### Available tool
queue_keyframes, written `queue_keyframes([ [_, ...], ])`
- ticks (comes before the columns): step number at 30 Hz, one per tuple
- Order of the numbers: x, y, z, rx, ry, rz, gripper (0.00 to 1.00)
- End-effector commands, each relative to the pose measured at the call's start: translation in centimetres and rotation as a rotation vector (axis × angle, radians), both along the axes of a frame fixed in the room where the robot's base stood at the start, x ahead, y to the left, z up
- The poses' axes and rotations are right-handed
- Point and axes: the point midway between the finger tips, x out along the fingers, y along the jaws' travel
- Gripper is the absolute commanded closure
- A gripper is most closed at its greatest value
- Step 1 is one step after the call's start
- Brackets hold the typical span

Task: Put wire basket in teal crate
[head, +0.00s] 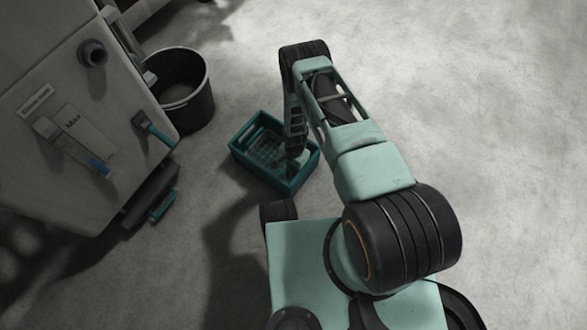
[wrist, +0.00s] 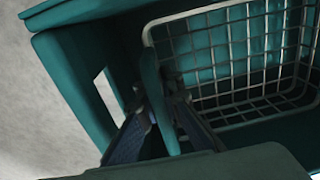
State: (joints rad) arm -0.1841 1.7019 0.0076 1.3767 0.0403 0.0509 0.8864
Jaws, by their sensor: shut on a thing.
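The teal crate (head: 262,175) stands on the floor left of my arm in the head view, and its wall (wrist: 78,85) fills the left of the wrist view. The wire basket (wrist: 232,52), a pale metal grid with a teal grip on its near side, is within the crate's walls. I cannot tell if it rests on the crate's floor. My gripper (wrist: 166,125) is shut on that teal grip, one finger on each side. In the head view my gripper (head: 296,150) reaches down into the crate, partly hidden by my arm.
A dark round bin (head: 185,90) stands behind and left of the crate. A grey machine cabinet (head: 75,110) with a brush (head: 150,126) and other tools on its side stands at left. The floor at right is clear.

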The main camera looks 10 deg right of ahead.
Motion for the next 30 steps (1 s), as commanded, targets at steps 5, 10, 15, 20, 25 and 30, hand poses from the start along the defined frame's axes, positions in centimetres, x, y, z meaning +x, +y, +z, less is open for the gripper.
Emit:
queue_keyframes([
  [5, 0.0, 0.0, 0.0, 0.0, 0.0, 0.001, 0.87],
  [10, 0.0, 0.0, 0.1, 0.0, 0.0, 0.001, 0.87],
  [15, 0.1, 0.0, 0.8, 0.0, -0.001, 0.002, 0.87],
  [20, 0.2, 0.0, 4.0, 0.001, -0.002, 0.001, 0.87],
  [25, 0.1, -0.1, 8.1, 0.001, -0.002, 0.001, 0.87],
  [30, 0.0, -0.1, 11.2, 0.0, -0.001, 0.0, 0.87],
])
